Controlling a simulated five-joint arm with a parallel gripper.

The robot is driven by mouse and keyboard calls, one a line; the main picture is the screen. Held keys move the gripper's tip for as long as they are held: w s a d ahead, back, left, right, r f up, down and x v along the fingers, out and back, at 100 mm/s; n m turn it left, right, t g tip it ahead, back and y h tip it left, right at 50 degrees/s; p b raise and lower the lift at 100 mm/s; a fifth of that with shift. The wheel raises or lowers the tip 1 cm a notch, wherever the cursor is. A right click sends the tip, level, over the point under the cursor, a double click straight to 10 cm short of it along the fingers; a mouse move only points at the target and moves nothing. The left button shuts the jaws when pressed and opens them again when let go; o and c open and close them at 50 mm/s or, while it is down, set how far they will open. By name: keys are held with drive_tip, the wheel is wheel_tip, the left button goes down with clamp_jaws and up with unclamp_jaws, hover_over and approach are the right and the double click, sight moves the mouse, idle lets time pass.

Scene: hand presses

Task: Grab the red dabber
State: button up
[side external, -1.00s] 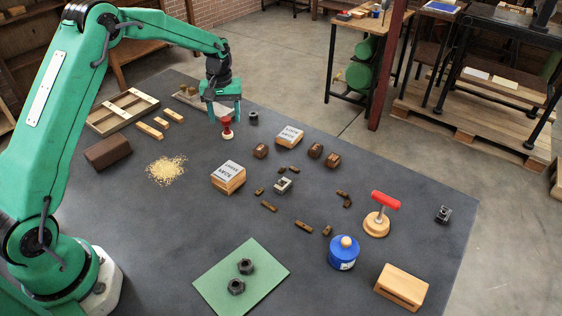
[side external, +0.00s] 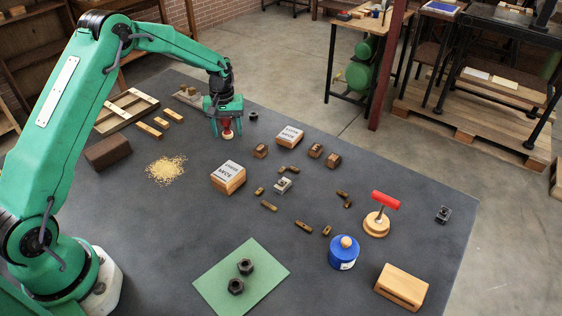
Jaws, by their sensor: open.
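The red dabber (side external: 227,130) stands upright on the dark mat near its far edge, with a pale round base and a red upper part. My gripper (side external: 226,131) is open and lowered over it from above, with its teal fingers on either side of the red part. The fingers hide some of the dabber's top. I cannot tell whether either finger touches it.
A small dark nut (side external: 253,116) sits just right of the dabber. A wooden tray (side external: 122,110) and wood strips lie to the left. The mat (side external: 130,215) in front is largely clear.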

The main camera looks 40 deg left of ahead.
sight(227, 120)
drive_tip(key=c, duration=1.1)
drive_tip(key=shift+r, duration=0.2)
drive_tip(key=shift+r, duration=0.55)
drive_tip(key=r, duration=0.3)
drive_tip(key=shift+d+r, duration=0.1)
drive_tip(key=shift+d, duration=0.2)
drive_tip(key=s+d+r, duration=0.4)
drive_tip(key=d+r, duration=0.2)
drive_tip(key=d, duration=0.4)
drive_tip(key=shift+d+r, duration=0.2)
